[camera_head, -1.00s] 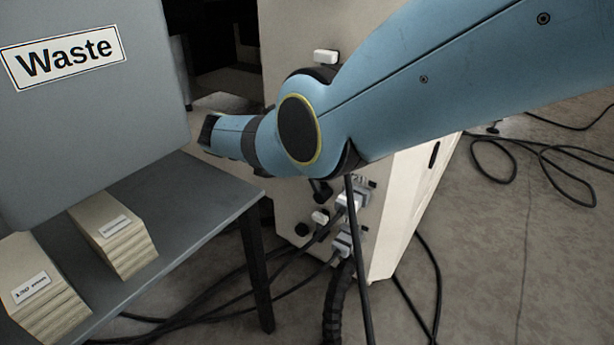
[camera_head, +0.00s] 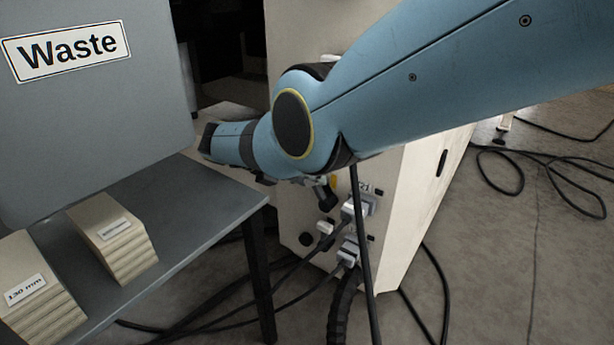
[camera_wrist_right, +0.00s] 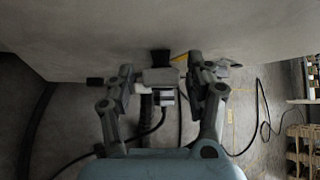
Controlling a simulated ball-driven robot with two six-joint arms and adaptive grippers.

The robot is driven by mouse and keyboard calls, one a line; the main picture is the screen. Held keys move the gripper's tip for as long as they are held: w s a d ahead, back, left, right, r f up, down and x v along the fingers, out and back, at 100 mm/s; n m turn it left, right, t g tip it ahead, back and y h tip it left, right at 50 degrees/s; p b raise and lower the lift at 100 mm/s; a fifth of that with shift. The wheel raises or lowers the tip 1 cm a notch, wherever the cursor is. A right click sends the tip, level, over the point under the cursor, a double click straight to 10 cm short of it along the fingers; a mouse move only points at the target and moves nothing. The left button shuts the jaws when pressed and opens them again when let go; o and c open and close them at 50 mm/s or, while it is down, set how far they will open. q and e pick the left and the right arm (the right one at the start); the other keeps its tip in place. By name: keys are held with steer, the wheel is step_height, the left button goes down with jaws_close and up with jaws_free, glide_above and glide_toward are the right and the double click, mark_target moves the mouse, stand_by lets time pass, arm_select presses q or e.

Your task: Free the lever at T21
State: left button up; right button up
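The T21 position is on the side of the cream machine cabinet (camera_head: 410,205), where a small label ending in "21" (camera_head: 363,188) shows. Beside it are a yellow piece (camera_head: 333,181) and a dark knob-like part (camera_head: 326,197), perhaps the lever; I cannot tell for sure. In the right wrist view a black part (camera_wrist_right: 161,57) and a yellow strip (camera_wrist_right: 180,57) show at the panel. My right gripper (camera_wrist_right: 161,80) is open, its fingers on either side of a grey connector (camera_wrist_right: 162,96); contact is unclear. The head view mostly hides this gripper behind my wrist. My left gripper is not in view.
Grey plugs (camera_head: 350,250) with black cables stick out below T21. A black cable (camera_head: 365,270) hangs in front. Cables lie on the floor at right.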

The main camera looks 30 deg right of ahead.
steer(key=shift+o, duration=0.3)
step_height(320, 180, up, 10)
stand_by(0.6)
